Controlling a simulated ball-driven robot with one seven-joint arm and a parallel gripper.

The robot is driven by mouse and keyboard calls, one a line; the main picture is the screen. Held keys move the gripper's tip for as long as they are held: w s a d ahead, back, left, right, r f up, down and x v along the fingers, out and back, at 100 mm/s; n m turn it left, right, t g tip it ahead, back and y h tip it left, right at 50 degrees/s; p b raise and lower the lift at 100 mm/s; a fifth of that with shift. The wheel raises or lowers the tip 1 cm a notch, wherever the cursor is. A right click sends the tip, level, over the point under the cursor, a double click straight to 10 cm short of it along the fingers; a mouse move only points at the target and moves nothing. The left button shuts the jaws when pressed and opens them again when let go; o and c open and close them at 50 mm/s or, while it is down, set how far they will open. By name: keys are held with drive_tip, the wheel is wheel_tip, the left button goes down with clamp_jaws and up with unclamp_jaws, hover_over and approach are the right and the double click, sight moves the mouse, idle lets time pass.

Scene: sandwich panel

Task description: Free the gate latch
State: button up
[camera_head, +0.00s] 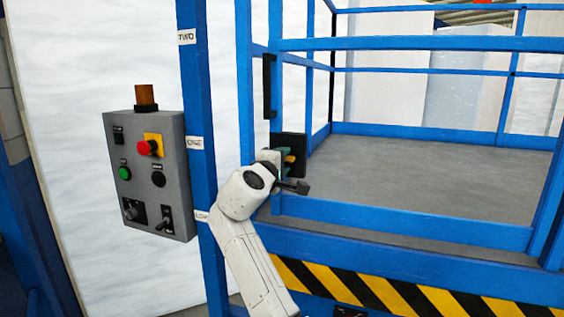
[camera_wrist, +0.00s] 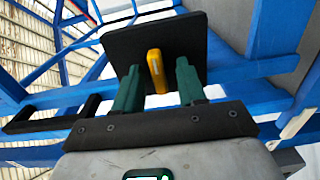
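The gate latch is a black square plate (camera_head: 298,141) with a small yellow lever (camera_head: 290,159), mounted on the blue gate post left of the platform opening. In the wrist view the plate (camera_wrist: 190,38) is tilted and the yellow lever (camera_wrist: 155,62) stands out from it. My gripper (camera_head: 283,156) is at the latch, and my arm partly hides the plate's lower left. In the wrist view the green fingers of my gripper (camera_wrist: 159,72) are apart, one on each side of the lever. Gaps show on both sides of the lever; whether the fingertips touch the plate I cannot tell.
A grey control box (camera_head: 150,180) with a red button, a green button and an orange lamp stands left of my arm. Blue rails (camera_head: 400,44) enclose a grey platform floor (camera_head: 420,170). A black handle (camera_head: 267,86) sits above the latch; another black handle shape (camera_wrist: 50,117) shows in the wrist view.

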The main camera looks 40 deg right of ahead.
drive_tip(key=b+v, duration=0.1)
drive_tip(key=v, duration=0.9)
drive_tip(key=shift+s+a, duration=0.15)
drive_tip(key=shift+a, duration=0.25)
drive_tip(key=s+a+f+m+g+y+p, duration=0.15)
drive_tip(key=s+f+y, duration=0.4)
drive_tip(key=f, duration=1.05)
drive_tip(key=s+f+m+g+y, duration=0.1)
drive_tip(key=s+f+g+y, duration=0.15)
drive_tip(key=s+f, duration=0.95)
drive_tip(key=s+a+f+m+g+y, duration=0.1)
drive_tip(key=s+a+f+g+y, duration=0.1)
drive_tip(key=s+f, duration=0.6)
drive_tip(key=s+a+f+m+g+y, duration=0.1)
drive_tip(key=s+a+f+y, duration=0.4)
drive_tip(key=s, duration=0.9)
wheel_tip(320, 180, down, 4)
drive_tip(key=shift+s+a+r+m+g+y+p, duration=0.2)
drive_tip(key=shift+s+a+m+g+y+p, duration=0.15)
drive_tip(key=shift+a+m, duration=0.55)
